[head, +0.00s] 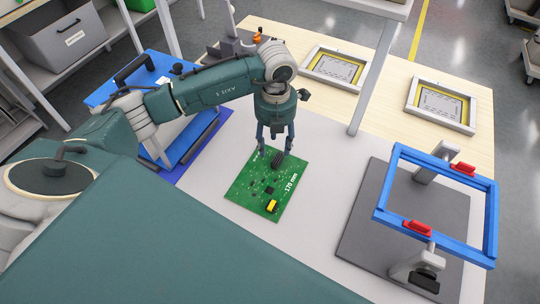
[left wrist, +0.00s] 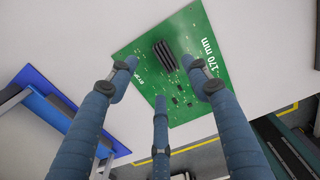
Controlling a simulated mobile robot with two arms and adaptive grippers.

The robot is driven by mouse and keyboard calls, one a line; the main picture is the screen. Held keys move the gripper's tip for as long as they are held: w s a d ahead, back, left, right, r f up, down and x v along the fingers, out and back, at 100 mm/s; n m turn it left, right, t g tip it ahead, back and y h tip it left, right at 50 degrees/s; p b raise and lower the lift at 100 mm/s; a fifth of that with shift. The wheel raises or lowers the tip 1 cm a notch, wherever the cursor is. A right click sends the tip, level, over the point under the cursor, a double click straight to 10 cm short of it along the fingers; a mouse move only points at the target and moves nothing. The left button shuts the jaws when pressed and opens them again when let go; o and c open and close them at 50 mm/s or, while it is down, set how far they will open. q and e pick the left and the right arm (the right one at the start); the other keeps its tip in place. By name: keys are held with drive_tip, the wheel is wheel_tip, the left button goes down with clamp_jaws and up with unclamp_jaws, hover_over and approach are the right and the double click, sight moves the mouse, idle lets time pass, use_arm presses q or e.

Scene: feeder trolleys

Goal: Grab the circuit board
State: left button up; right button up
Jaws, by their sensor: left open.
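The green circuit board (head: 258,192) lies flat on the light grey tabletop, with a "170 mm" print, a yellow part and a black ribbed part. My left gripper (head: 275,149) points down over the board's far end, close to the black ribbed part (head: 278,159). In the left wrist view the board (left wrist: 200,85) shows beyond the three spread blue fingers of the left gripper (left wrist: 160,72). The fingers are open, with nothing between them; I cannot tell whether any touches the board. My right gripper is in neither view.
A blue frame (head: 382,187) with red clamps stands over a dark grey plate (head: 362,215) on the right. A blue rack (head: 150,68) stands at left, beside the arm. Two framed trays (head: 440,124) (head: 318,78) lie at the back. The tabletop between board and plate is clear.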

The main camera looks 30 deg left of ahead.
sight(276, 157)
use_arm(q)
drive_tip(key=shift+d+f+p, duration=0.1)
drive_tip(key=shift+f+p, duration=0.25)
drive_tip(key=shift+f, duration=0.3)
wheel_tip(276, 157, down, 4)
drive_tip(key=shift+d+r+p, duration=0.15)
drive_tip(key=shift+r+p, duration=0.05)
drive_tip(key=shift+p, duration=0.5)
drive_tip(key=shift+w+f, duration=0.1)
drive_tip(key=shift+f, duration=0.35)
drive_tip(key=shift+c, duration=0.3)
drive_tip(key=shift+r, duration=0.1)
clamp_jaws()
